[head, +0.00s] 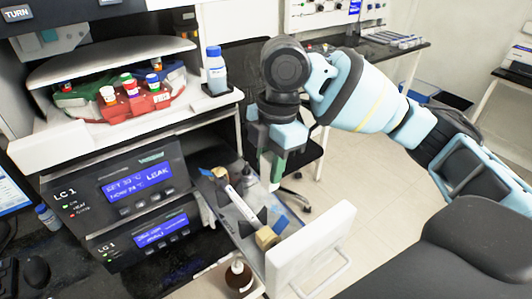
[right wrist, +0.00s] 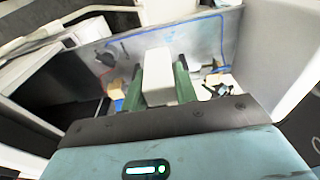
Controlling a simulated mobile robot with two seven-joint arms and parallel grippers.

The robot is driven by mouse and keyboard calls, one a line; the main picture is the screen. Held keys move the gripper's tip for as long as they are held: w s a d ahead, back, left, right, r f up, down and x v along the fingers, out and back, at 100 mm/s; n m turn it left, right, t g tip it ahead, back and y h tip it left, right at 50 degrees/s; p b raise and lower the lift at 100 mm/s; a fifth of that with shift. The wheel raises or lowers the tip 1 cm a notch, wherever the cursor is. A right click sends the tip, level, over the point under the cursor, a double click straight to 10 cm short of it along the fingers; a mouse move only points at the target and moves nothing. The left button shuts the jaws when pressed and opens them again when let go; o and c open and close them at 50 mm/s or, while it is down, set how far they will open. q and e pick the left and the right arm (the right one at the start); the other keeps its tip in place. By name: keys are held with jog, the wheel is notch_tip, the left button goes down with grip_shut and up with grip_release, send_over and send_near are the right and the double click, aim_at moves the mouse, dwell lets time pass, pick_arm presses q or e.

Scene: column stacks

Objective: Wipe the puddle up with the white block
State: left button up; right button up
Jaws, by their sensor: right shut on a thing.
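My right gripper (head: 272,180) points down over the open drawer of the LC 1 instrument. In the right wrist view its two green fingers (right wrist: 163,82) are shut on the white block (right wrist: 158,72), one finger on each side. In the head view the block (head: 265,167) shows only as a pale strip beside a green finger. The drawer (right wrist: 215,48) has a grey floor with a curved blue line on it in the wrist view. I cannot clearly make out the puddle. My left gripper is not in view.
The drawer's white front (head: 308,243) with its handle stands at the near right. A white tube (head: 241,204), a tan piece (head: 267,238) and a blue piece (head: 280,223) lie in the drawer. A brown bottle (head: 239,276) stands below.

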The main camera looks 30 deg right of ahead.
aim_at(270, 185)
notch_tip(270, 185, down, 2)
jog(key=shift+f, duration=0.1)
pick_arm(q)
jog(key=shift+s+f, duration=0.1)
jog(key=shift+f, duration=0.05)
pick_arm(e)
jog(key=shift+f, duration=1.05)
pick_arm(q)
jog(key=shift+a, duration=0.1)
pick_arm(e)
jog(key=shift+f, duration=0.65)
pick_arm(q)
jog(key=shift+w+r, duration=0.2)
